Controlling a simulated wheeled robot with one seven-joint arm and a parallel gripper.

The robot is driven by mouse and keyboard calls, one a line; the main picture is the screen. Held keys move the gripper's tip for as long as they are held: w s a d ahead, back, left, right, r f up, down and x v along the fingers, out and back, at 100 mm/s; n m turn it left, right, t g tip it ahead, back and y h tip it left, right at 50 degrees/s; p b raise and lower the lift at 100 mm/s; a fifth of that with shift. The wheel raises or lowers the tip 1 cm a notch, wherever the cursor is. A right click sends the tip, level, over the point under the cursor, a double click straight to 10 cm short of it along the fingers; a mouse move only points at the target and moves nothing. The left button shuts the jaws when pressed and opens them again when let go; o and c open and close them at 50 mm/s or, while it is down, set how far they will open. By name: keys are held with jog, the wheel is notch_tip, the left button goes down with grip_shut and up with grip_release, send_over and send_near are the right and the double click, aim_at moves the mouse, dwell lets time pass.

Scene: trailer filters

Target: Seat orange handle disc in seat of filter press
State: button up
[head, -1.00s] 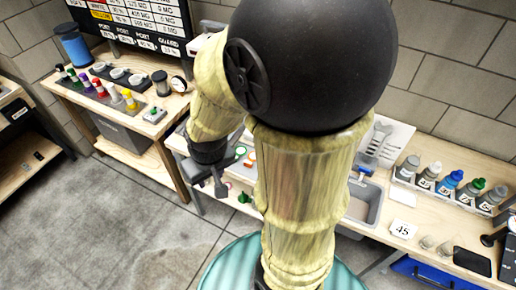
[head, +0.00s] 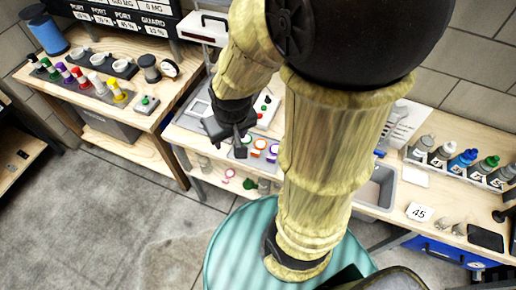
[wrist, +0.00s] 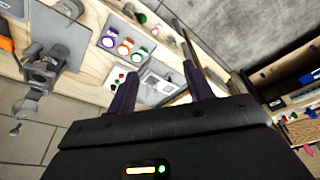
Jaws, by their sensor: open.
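In the wrist view, a grey plate holds a row of ringed discs, and the orange one (wrist: 124,47) sits in the middle, between a green-ringed and a purple-ringed disc. The orange disc also shows in the head view (head: 259,145), on the bench beside my gripper. My gripper (head: 238,145) is open and empty, above the bench near the discs. Its two dark fingers also show in the wrist view (wrist: 160,85), apart from the discs. A grey clamp-like device (wrist: 40,72) on a grey plate stands at the left; I cannot tell whether it is the filter press.
A panel with red and green buttons (head: 265,103) stands behind the discs. A bottle rack (head: 458,165) and a sink (head: 377,190) are to the right. A second bench (head: 150,112) with coloured bottles is at the left. A teal round top (head: 225,245) is in front.

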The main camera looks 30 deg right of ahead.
jog(key=shift+o, duration=0.2)
jog(key=w+d+f+m+g+b, duration=0.1)
jog(key=w+d+f+m+b, duration=0.4)
jog(key=w+d+f+b, duration=0.1)
notch_tip(320, 180, down, 3)
jog(key=shift+w+d+r+m, duration=0.1)
jog(key=shift+w+d+m, duration=0.35)
jog(key=shift+w, duration=0.8)
jog(key=m+g+b, duration=0.2)
jog(key=m+b, duration=0.1)
jog(key=m, duration=0.2)
send_over(259, 146)
jog(key=s+a, duration=0.2)
jog(key=a, duration=0.1)
notch_tip(259, 146, down, 7)
jog(key=shift+s+d+n, duration=0.1)
jog(key=shift+d+n, duration=0.05)
jog(key=shift+n, duration=0.1)
notch_tip(259, 146, down, 12)
jog(key=shift+f+p, duration=0.25)
jog(key=shift+p, duration=0.85)
jog(key=shift+s+f+p, duration=0.15)
jog(key=shift+f+p, duration=0.85)
jog(key=shift+f, duration=1.6)
